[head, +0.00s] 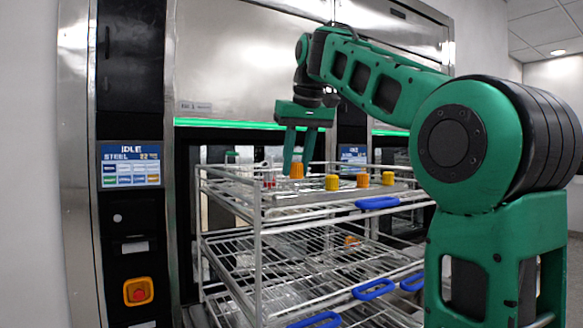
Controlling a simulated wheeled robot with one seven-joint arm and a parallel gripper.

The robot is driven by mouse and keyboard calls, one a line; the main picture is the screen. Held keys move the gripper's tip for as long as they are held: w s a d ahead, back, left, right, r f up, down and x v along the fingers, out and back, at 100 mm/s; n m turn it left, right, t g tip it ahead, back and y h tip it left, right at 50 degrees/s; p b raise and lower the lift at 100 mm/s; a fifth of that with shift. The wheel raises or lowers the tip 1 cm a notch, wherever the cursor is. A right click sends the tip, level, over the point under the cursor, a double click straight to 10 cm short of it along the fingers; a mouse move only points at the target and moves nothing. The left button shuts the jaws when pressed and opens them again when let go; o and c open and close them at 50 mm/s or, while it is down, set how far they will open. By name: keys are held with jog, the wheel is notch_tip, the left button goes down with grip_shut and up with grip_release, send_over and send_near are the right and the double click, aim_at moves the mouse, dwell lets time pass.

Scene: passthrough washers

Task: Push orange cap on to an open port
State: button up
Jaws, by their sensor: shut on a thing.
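My gripper (297,165) points down over the top rack of the cart, its green fingers shut on an orange cap (296,171). The cap is at rack height; I cannot tell whether it touches a port. To its right on the top rack stand a yellow cap (332,183), another orange cap (362,180) and a yellow-orange cap (388,178). Left of the gripper are small red-marked fittings (268,181), too small to tell whether they are open ports. The port under the held cap is hidden.
The wire rack cart (257,250) has several shelves with blue handles (377,203). An orange item (352,241) shows on a lower shelf. Behind stands a steel washer (240,70) with a control panel (131,166) and a red emergency button (138,292) at left.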

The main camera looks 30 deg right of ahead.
jog(key=shift+s+a, duration=0.25)
jog(key=shift+s, duration=0.05)
dwell(0.4)
jog(key=shift+d, duration=0.15)
dwell(0.5)
jog(key=shift+f, duration=0.25)
jog(key=shift+f, duration=1.4)
dwell(0.4)
jog(key=o, duration=1.1)
jog(key=v, duration=0.9)
jog(key=shift+r, duration=0.1)
jog(key=shift+s+a+r, duration=0.2)
jog(key=shift+s+r, duration=0.1)
jog(key=shift+r, duration=0.35)
